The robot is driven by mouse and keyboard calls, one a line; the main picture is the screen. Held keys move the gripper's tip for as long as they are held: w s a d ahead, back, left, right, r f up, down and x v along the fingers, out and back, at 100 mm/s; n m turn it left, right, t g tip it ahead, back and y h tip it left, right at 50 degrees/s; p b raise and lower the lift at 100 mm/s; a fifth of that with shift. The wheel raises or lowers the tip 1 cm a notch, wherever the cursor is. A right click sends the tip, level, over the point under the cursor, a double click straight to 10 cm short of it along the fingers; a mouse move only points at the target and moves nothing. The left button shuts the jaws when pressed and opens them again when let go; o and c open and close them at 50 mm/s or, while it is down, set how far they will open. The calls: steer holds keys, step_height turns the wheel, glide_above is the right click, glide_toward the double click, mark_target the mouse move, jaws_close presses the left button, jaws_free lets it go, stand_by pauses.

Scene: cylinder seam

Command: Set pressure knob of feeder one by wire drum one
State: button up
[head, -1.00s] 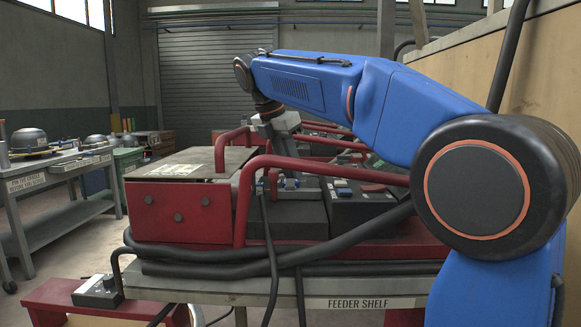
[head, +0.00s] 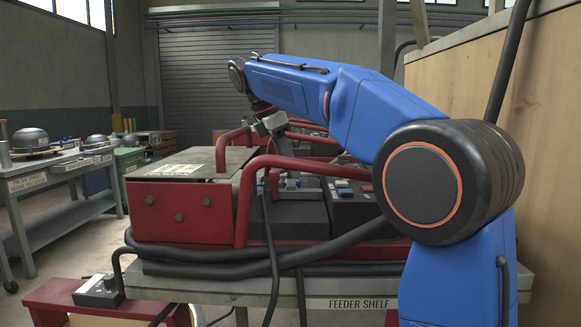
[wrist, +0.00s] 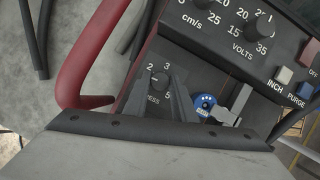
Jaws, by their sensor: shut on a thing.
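The pressure knob (wrist: 161,78) is a small dark knob on a dark panel in the wrist view. Marks 2, 3 and 5 and part of the word PRESS show around it; its pointer reading is not clear. My gripper (wrist: 157,82) is shut on this knob, one dark finger on each side. The feeder (head: 180,210) is a red box with a grey lid in the head view, with dark control panels to its right. No feeder number is readable, and I cannot make out a wire drum. In the head view the gripper tips are hidden behind the red rails.
A red rail (wrist: 82,60) curves close to the left of my gripper. CM/S and VOLTS knobs (wrist: 262,25), a blue round fitting (wrist: 205,104) and INCH and PURGE buttons (wrist: 284,75) lie right of it. Thick black cables (head: 215,256) run along the feeder shelf (head: 240,292).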

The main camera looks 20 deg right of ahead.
steer(key=shift+w+m+g, duration=0.1)
steer(key=shift+m+g, duration=0.4)
steer(key=shift+m, duration=0.7)
steer(key=shift+c, duration=0.2)
steer(key=o, duration=1.1)
steer(key=shift+c, duration=0.2)
